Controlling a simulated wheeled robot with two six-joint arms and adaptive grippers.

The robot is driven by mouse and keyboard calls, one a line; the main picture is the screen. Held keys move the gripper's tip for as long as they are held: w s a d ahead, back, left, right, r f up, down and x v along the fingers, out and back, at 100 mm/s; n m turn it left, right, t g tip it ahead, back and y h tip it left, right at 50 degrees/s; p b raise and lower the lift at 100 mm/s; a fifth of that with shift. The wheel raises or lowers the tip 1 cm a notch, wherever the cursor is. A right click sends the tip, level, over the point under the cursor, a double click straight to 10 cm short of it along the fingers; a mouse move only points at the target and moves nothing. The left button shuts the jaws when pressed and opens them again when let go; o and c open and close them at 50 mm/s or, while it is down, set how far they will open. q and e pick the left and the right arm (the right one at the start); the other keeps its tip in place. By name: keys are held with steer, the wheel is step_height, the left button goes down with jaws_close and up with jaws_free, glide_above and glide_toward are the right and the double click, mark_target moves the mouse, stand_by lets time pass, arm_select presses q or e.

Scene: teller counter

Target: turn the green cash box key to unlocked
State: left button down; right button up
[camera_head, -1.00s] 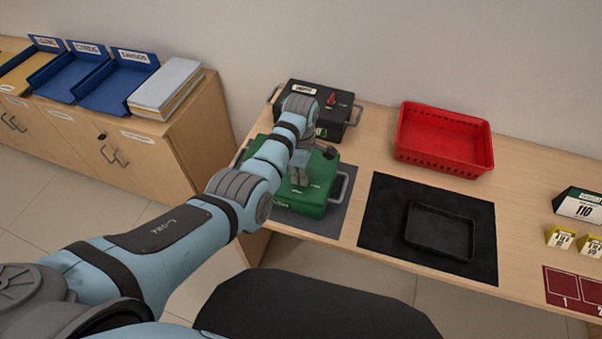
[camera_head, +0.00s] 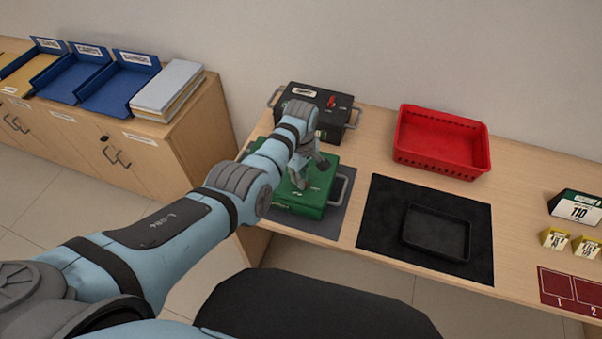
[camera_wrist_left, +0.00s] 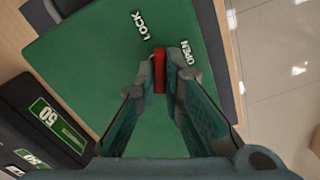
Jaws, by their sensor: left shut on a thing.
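The green cash box (camera_head: 322,202) sits on a grey mat on the counter; its lid fills much of the left wrist view (camera_wrist_left: 85,60). My left gripper (camera_head: 299,183) is over the lid, pointing down. In the left wrist view its fingers (camera_wrist_left: 161,80) are shut on the red key (camera_wrist_left: 159,69). The key points between the white LOCK label (camera_wrist_left: 143,25) and the OPEN label (camera_wrist_left: 188,55). The fingers hide part of the key, and in the head view my gripper hides it. My right gripper is not in view.
A black cash box (camera_head: 345,117) with a red key stands just behind the green one. A red basket (camera_head: 442,170) and a black tray (camera_head: 437,252) on a dark mat (camera_head: 380,235) are to the right. Blue trays (camera_head: 120,90) stand on the left cabinet.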

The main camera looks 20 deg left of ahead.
arm_select(q)
steer(key=m, duration=0.3)
steer(key=shift+p, duration=0.3)
steer(key=m, duration=0.3)
steer(key=shift+m, duration=0.3)
steer(key=m, duration=0.3)
steer(key=shift+p, duration=0.4)
steer(key=shift+m, duration=1.8)
steer(key=c, duration=1.7)
jaws_free()
